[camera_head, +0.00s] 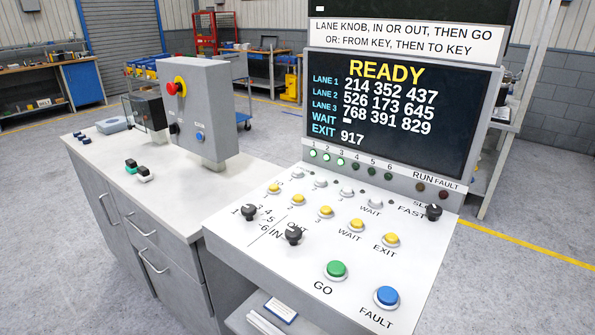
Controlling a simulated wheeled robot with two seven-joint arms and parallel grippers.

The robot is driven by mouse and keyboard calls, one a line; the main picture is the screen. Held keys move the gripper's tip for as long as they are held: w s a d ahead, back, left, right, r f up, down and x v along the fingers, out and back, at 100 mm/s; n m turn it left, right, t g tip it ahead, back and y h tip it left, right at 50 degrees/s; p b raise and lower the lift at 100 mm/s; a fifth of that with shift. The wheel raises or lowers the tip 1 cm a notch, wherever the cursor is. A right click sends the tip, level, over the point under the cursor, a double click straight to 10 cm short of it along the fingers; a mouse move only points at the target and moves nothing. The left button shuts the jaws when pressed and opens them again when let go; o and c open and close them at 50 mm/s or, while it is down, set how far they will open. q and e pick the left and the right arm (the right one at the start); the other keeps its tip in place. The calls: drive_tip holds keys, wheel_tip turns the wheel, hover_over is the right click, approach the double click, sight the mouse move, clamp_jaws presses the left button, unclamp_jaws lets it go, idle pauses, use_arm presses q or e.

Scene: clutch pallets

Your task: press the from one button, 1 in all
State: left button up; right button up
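The sloped white control panel (262,232) carries two rows of small keys. The back row has white keys; its leftmost (297,172) is at the far left end, and its rightmost (375,202) is by a WAIT label. The front row has yellow keys; its leftmost (274,188) is at the left, and others stand by WAIT (357,224) and EXIT (390,239) labels. The small lettering that would name a FROM row is not readable. The display (400,115) reads READY, with lanes 1 to 3 listed, WAIT blank and EXIT 917. Neither gripper is in view.
A green GO button (336,270), a blue FAULT button (387,297) and black knobs (293,235) share the panel. To the left, a grey box with a red stop button (176,87) stands on a white cabinet (95,160). Air above the panel is clear.

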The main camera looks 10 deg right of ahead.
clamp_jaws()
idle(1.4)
